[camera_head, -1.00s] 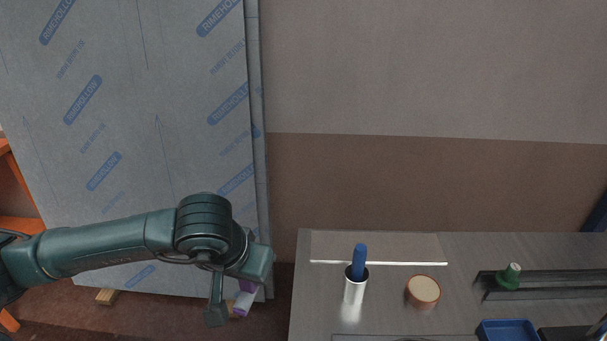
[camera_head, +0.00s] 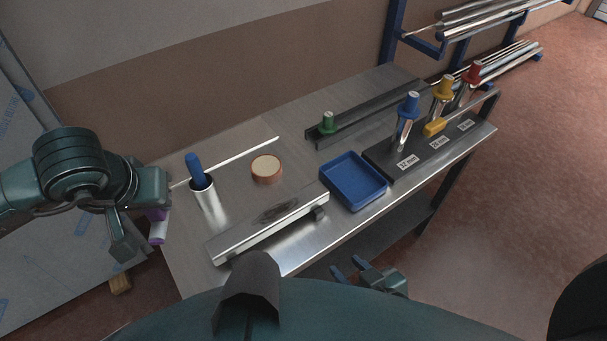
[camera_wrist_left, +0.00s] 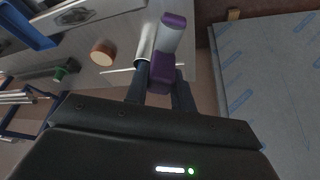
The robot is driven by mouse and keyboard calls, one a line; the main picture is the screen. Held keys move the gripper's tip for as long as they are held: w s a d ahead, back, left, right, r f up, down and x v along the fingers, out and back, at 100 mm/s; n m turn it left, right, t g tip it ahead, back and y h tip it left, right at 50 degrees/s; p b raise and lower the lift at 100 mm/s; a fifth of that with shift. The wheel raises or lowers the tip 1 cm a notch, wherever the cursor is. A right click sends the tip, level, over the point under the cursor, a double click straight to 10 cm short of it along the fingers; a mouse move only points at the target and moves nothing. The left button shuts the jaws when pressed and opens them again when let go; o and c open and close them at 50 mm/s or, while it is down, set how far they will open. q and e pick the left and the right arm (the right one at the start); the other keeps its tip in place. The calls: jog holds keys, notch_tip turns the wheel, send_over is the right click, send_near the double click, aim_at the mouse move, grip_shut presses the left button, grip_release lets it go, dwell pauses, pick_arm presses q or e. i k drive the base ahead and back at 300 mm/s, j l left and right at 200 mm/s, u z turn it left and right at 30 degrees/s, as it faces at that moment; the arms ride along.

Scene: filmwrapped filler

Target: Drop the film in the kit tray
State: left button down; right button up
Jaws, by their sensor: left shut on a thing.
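The film is a purple-and-white piece (camera_head: 157,232) held by my left gripper (camera_head: 142,226), off the left end of the steel bench. In the left wrist view the film (camera_wrist_left: 172,40) sticks out from between the two dark fingers, with its purple lower part pinched there. The kit tray looks to be the shallow blue tray (camera_head: 352,180) on the bench near its front edge; it is empty and well to the right of my left gripper. My right gripper (camera_head: 350,268) is low in front of the bench, its two blue fingertips apart with nothing between them.
On the bench (camera_head: 235,145) stand a metal cup (camera_head: 204,196) with a blue handle, a tape roll (camera_head: 266,169), a metal bar (camera_head: 268,225), a green-knobbed piece (camera_head: 327,123) on a dark rail, and a black rack (camera_head: 440,143) with coloured-handled tools. A film-covered panel (camera_head: 60,270) stands left.

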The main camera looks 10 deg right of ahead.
aim_at(362, 183)
jog(key=z, duration=0.6)
jog(key=i+l, duration=0.1)
jog(key=l, duration=0.35)
jog(key=i+l+z, duration=0.1)
jog(key=l, duration=0.35)
jog(key=i+l, duration=0.1)
jog(key=l, duration=0.3)
jog(key=z, duration=0.05)
